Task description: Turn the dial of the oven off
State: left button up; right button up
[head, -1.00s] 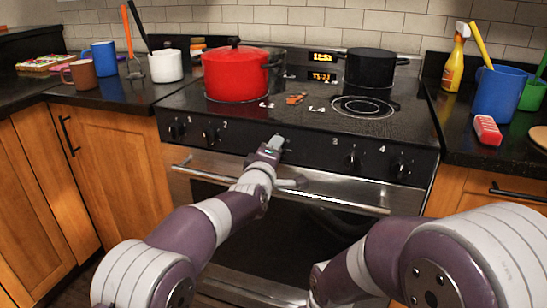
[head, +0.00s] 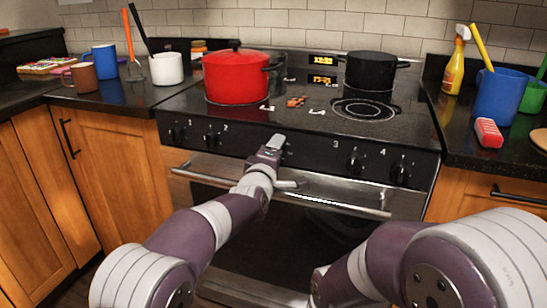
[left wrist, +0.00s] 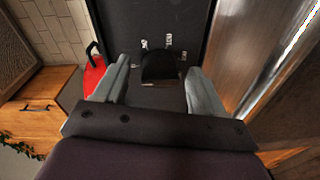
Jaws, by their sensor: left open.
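The black oven control panel (head: 310,154) runs across the stove front, with knobs numbered 1 (head: 177,132), 2 (head: 212,136), 3 (head: 354,161) and 4 (head: 400,173). My left gripper (head: 277,142) is at the middle of this panel, between knobs 2 and 3. In the left wrist view its open fingers (left wrist: 158,80) stand either side of a black dial (left wrist: 158,66), with a gap visible on both sides. That dial is hidden behind the gripper in the head view. My right arm shows at lower right; its gripper is out of view.
The oven door handle (head: 340,204) runs just below the panel. A red pot (head: 235,78) and a black pot (head: 370,70) stand on the cooktop. A blue bucket (head: 499,95) and a yellow spray bottle (head: 455,65) stand on the right counter.

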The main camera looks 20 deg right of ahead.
pick_arm(q)
jog(key=p+v, duration=0.1)
jog(key=v, duration=1.1)
jog(key=shift+s+a, duration=0.2)
jog(key=shift+s, duration=0.1)
